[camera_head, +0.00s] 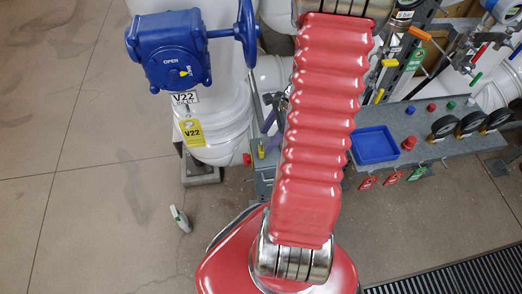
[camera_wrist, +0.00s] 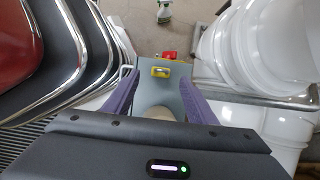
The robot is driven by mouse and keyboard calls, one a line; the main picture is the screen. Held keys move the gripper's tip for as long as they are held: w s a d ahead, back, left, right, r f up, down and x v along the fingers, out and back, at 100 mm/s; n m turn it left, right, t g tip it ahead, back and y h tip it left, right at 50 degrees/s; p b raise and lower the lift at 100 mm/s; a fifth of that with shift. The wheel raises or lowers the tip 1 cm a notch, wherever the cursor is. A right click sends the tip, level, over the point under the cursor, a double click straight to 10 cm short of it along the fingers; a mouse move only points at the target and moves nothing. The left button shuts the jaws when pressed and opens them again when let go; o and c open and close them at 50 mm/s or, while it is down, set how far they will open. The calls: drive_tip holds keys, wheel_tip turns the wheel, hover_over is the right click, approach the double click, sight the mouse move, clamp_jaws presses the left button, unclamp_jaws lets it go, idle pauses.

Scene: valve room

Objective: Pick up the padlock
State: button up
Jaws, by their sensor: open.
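A small yellow padlock (camera_wrist: 161,71) with a pale bar across it lies on a grey surface (camera_wrist: 176,98), ahead of my gripper in the wrist view. It seems to be the yellow piece (camera_head: 261,151) left of my arm in the head view, at the panel's left end. My gripper (camera_wrist: 159,82) is open, with its two purple fingers on either side of the grey surface. The padlock shows between and slightly beyond the fingertips. I cannot tell whether the fingers touch anything. In the head view my arm hides most of the gripper.
A red knob (camera_wrist: 169,55) sits just beyond the padlock. Large white pipes (camera_wrist: 270,45) stand close on the right. A blue tray (camera_head: 374,145), gauges (camera_head: 471,123) and tags (camera_head: 392,178) are on the panel.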

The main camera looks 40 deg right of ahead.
sight(261, 149)
drive_tip(key=shift+x, duration=1.4)
drive_tip(key=shift+d+x, duration=0.1)
drive_tip(key=shift+x, duration=1.2)
drive_tip(key=shift+d+x, duration=0.15)
drive_tip(key=shift+x, duration=1.15)
drive_tip(key=shift+f, duration=0.1)
drive_tip(key=shift+c, duration=0.3)
drive_tip(key=c, duration=1)
